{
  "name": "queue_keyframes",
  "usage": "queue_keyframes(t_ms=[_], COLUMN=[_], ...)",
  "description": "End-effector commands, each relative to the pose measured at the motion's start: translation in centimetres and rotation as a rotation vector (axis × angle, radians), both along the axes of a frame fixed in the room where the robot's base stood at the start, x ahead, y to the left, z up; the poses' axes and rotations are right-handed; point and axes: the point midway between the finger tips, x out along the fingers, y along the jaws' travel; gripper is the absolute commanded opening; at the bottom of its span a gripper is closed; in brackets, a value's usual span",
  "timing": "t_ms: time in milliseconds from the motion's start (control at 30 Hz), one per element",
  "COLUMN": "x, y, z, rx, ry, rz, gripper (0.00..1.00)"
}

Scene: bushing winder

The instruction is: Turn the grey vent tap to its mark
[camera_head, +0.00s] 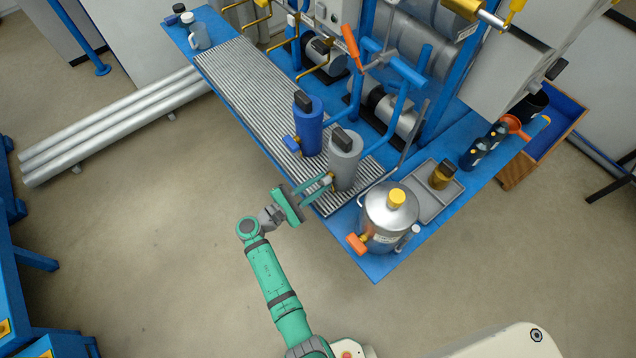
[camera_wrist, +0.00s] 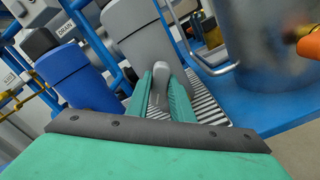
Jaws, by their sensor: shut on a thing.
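The grey canister (camera_head: 344,160) stands on the slatted grating beside the blue canister (camera_head: 308,125). The grey vent tap (camera_wrist: 158,85) is at the lower front of the grey canister, which also shows in the wrist view (camera_wrist: 140,35). My gripper (camera_head: 326,182) reaches in from the left below the canister, and its two green fingers (camera_wrist: 163,98) are shut on the grey tap handle, one on each side. The tap's mark cannot be made out. The fingers hide part of the tap in the head view.
A steel pot (camera_head: 388,215) with a yellow cap and an orange tap stands close on the right. The blue canister with its blue tap (camera_head: 291,143) is close on the left. A grey tray (camera_head: 432,190) lies behind the pot. The floor in front is clear.

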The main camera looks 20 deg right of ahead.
Motion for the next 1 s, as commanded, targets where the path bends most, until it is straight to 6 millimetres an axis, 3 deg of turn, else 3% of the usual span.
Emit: queue_keyframes(t_ms=[600, 1000], x=[-0.26, -0.37], y=[0.09, 0.16], z=[-0.35, -0.57], rx=[0.196, 0.288], ry=[-0.544, -0.798], rz=[0.002, 0.001], gripper=[0.0, 0.0])
